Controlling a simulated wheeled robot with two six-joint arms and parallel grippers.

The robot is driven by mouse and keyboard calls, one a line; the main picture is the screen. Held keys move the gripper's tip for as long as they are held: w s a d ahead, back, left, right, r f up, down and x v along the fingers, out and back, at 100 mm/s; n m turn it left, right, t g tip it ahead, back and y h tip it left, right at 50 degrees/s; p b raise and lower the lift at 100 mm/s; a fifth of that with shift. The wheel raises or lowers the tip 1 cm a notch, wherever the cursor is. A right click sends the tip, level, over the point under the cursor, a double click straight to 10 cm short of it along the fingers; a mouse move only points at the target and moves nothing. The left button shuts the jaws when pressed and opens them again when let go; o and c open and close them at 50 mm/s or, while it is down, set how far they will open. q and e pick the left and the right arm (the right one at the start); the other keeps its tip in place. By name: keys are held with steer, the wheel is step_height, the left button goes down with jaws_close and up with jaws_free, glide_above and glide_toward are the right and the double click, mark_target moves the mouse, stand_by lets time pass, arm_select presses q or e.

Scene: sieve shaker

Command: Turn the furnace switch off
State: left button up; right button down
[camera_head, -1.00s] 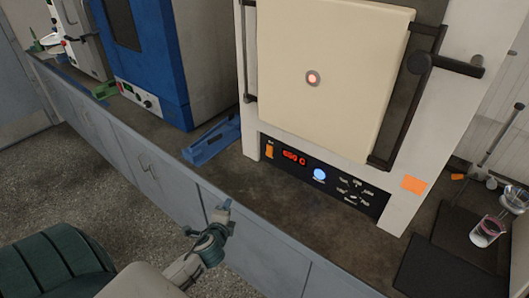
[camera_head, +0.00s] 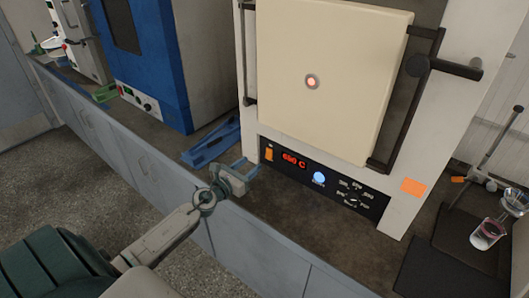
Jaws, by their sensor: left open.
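The furnace (camera_head: 335,75) stands on the bench with its cream door closed and a glowing round port in the door. Its black control panel (camera_head: 322,180) runs along the bottom front. The orange furnace switch (camera_head: 269,153) is at the panel's left end, beside a lit red display (camera_head: 294,160) that seems to read 600 C. A blue round button (camera_head: 319,178) is to the right of the display. My left gripper (camera_head: 248,167) is open and empty, just in front of and slightly left of the switch, apart from it. My right gripper is not in view.
A blue tool or stand (camera_head: 210,141) lies on the bench left of the furnace, near my gripper. A blue oven (camera_head: 150,60) stands further left. The bench front before the panel is clear.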

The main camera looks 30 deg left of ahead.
mark_target(269, 149)
arm_select(q)
steer(key=w, duration=0.9)
steer(key=shift+d, duration=0.4)
steer(key=shift+s, duration=0.1)
